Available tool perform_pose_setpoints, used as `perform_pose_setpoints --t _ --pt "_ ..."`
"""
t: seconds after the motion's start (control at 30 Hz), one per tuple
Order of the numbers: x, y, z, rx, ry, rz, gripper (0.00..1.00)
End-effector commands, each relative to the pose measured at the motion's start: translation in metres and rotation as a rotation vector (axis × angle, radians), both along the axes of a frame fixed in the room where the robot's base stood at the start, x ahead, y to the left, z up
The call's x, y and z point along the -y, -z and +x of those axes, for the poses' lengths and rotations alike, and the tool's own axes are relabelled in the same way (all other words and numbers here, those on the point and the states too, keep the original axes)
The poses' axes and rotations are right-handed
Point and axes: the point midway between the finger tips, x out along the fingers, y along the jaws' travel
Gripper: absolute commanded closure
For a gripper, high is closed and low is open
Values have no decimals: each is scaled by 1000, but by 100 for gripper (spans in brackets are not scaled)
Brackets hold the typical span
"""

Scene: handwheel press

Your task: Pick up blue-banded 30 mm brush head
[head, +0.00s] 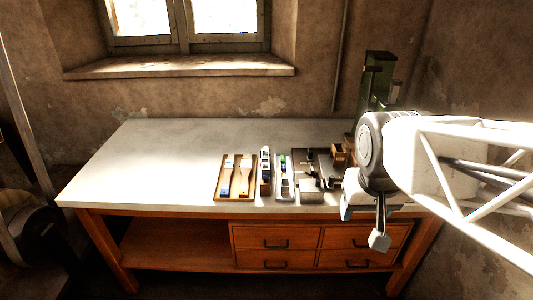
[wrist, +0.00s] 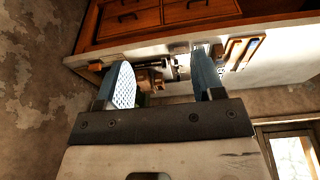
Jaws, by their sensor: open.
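Small blue patches show in a narrow grey tray (head: 285,181) and in a slim rack (head: 265,172) on the bench. I cannot tell which of them is the blue-banded 30 mm brush head. A wooden tray (head: 218,186) to their left holds two pale wooden-handled pieces, one with a blue end. My gripper (wrist: 165,78) is open and empty, its two blue-grey fingers apart in the wrist view. In the head view it hangs at the bench's right front, right of the trays and apart from them.
The pale bench top (head: 150,160) is clear on the left. A dark plate with fittings (head: 316,170) lies right of the grey tray. A green press column (head: 376,78) stands at the back right, partly behind my arm. Wooden drawers (head: 275,238) sit below.

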Motion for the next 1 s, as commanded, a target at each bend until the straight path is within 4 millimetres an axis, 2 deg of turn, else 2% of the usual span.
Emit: perform_pose_setpoints --t 0.27,0.57,1.0 --pt "-17 3 78 21 4 -12 38" --pt "-44 19 162 49 4 -19 38" --pt "-100 68 278 92 -6 -15 38"
